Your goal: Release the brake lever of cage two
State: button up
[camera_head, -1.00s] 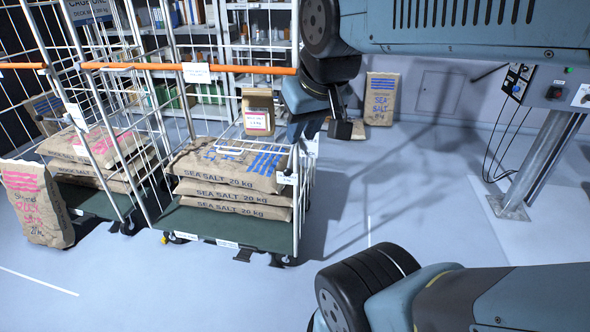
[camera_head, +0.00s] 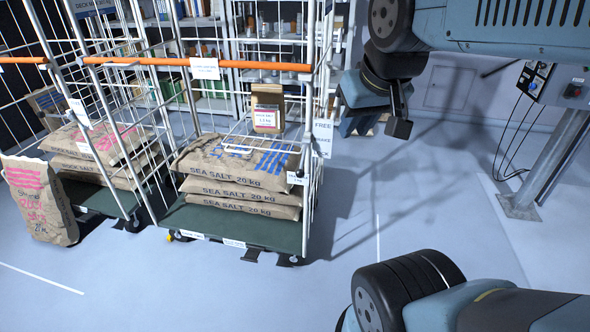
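The nearer wire cage (camera_head: 312,190) stands left of centre on a green deck (camera_head: 200,222), holding stacked sea salt sacks (camera_head: 240,190). Dark pedal-like parts (camera_head: 252,256) show low at its front edge, beside a caster (camera_head: 293,259). A small yellow part (camera_head: 170,238) is at the front left corner. I cannot tell which is the brake lever, or read a cage number. My gripper (camera_head: 398,122) hangs at upper right, to the right of the cage and apart from it. It holds nothing visible; its finger opening cannot be made out.
Another cage with sacks (camera_head: 95,155) stands at left, with a rock salt sack (camera_head: 38,200) leaning beside it. An orange bar (camera_head: 205,63) crosses the cage fronts. A grey post with a control box (camera_head: 545,165) stands at right. The floor between cage and post is clear.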

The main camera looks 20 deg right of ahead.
aim_at(300, 173)
jog(key=i, duration=0.95)
jog(key=z, duration=0.25)
jog(key=k, duration=1.15)
jog(key=z, duration=0.55)
jog(key=i, duration=0.95)
